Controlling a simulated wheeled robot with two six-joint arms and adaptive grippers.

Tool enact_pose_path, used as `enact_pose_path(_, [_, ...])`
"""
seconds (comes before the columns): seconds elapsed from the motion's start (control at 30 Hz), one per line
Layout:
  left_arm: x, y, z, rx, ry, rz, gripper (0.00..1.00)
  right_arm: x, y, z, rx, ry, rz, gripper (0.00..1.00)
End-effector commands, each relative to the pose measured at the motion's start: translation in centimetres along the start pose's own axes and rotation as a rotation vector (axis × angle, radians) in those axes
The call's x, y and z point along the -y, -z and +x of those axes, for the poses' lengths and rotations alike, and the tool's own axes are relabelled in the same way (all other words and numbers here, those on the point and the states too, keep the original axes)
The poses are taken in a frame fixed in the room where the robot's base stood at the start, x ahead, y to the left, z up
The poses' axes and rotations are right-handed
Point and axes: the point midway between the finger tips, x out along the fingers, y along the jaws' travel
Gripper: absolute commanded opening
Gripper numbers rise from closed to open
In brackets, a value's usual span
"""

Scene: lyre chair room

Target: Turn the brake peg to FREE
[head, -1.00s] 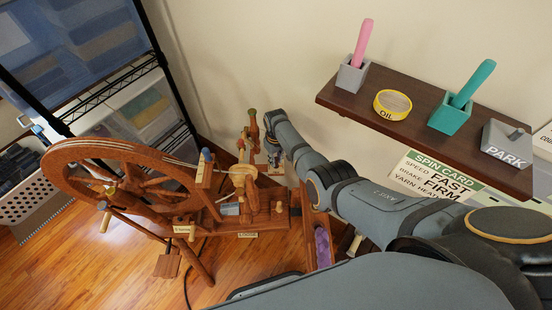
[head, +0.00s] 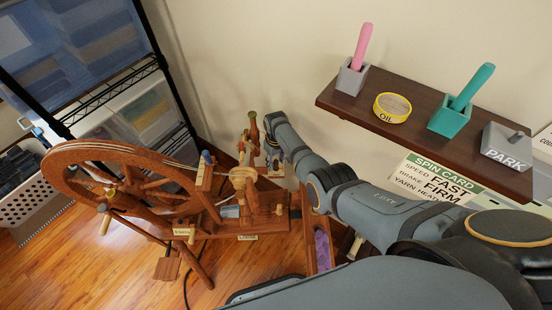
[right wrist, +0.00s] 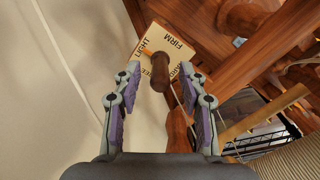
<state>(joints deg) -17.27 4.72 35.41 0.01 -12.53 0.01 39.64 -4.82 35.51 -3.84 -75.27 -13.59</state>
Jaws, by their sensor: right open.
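The spinning wheel (head: 130,180) stands on the floor at the left in the head view. In the right wrist view a dark brown turned peg (right wrist: 160,72) stands in front of a cream card (right wrist: 178,48). The card reads LIGHT and FIRM; the peg covers part of its other lettering. A short orange-tan pointer shows at the peg's left, towards LIGHT. My right gripper (right wrist: 160,80) is open, its two fingers on either side of the peg with gaps visible. In the head view my right arm reaches down beside the wheel, its gripper hard to make out. My left gripper is not in view.
A wall shelf (head: 430,125) at the right holds a pink-handled holder, an OIL tin, a teal holder and a PARK block. A spin card (head: 437,178) hangs below, reading FAST and FIRM. Wire shelving (head: 110,95) stands behind the wheel.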

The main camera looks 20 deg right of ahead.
Motion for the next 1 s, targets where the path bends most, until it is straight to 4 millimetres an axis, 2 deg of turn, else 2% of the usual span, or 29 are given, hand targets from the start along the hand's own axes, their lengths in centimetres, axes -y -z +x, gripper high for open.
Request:
enact_pose_path(0.17, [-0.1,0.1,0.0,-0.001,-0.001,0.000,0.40,0.0,0.1,-1.8,-0.003,0.000,0.000,0.42])
enact_pose_path(0.4, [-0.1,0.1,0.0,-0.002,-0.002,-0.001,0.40,0.0,0.1,-7.6,-0.006,-0.001,0.000,0.42])
enact_pose_path(0.6, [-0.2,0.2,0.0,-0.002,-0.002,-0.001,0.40,0.0,0.1,-11.0,-0.002,0.000,-0.001,0.42])
enact_pose_path(0.73, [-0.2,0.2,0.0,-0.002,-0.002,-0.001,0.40,0.0,0.0,-11.8,0.000,0.000,-0.001,0.42])
enact_pose_path(1.0, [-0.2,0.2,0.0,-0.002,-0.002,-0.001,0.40,0.0,0.0,-11.9,0.000,0.000,-0.001,0.42])
